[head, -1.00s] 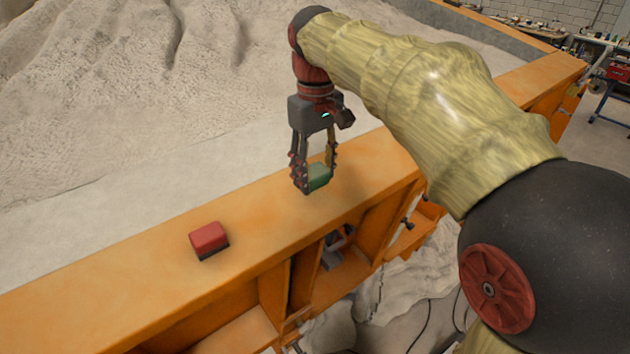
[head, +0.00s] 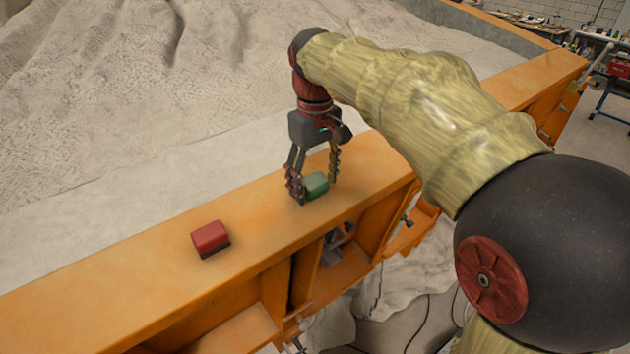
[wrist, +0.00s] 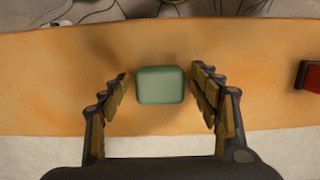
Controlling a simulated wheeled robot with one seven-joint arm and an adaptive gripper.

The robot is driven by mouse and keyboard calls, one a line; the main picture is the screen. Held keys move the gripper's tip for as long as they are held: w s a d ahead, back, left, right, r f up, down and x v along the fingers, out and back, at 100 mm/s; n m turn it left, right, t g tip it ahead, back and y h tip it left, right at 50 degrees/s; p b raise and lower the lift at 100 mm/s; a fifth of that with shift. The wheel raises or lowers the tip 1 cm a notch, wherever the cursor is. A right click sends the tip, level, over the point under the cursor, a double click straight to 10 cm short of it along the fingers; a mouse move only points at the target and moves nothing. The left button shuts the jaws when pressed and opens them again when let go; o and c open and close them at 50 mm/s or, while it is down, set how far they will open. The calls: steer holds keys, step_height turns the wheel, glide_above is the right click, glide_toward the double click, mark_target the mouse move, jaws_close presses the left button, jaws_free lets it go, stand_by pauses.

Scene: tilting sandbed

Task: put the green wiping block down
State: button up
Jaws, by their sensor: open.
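The green wiping block (head: 316,185) rests on the flat top of the orange rim, between the fingers of my gripper (head: 315,187). In the wrist view the green block (wrist: 160,85) lies between the two fingers of my gripper (wrist: 160,98), with a gap on each side. My gripper is open and points down, its fingertips close to the rim surface. The underside of the block is hidden.
The orange rim (head: 130,265) runs diagonally past the sandbed (head: 90,120). A red block (head: 210,238) with a dark base lies on the rim to the left; its edge shows in the wrist view (wrist: 308,76). The rim between the blocks is clear.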

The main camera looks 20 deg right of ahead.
mark_target(319, 184)
steer(key=shift+f, duration=0.15)
steer(key=r, duration=0.4)
steer(key=s+r+b, duration=0.1)
steer(key=r, duration=0.2)
steer(key=shift+d, duration=0.2)
steer(key=shift+w+r, duration=0.1)
steer(key=shift+r, duration=0.25)
steer(key=s+f+m+t, duration=0.1)
steer(key=s+f+t, duration=0.1)
steer(key=s+f, duration=0.5)
steer(key=s+f+m+t, duration=0.2)
steer(key=s+f, duration=0.6)
steer(key=s, duration=0.5)
steer(key=shift+s+a+f+m+t, duration=0.15)
steer(key=shift+s+a+m+t, duration=0.2)
steer(key=shift+t, duration=0.45)
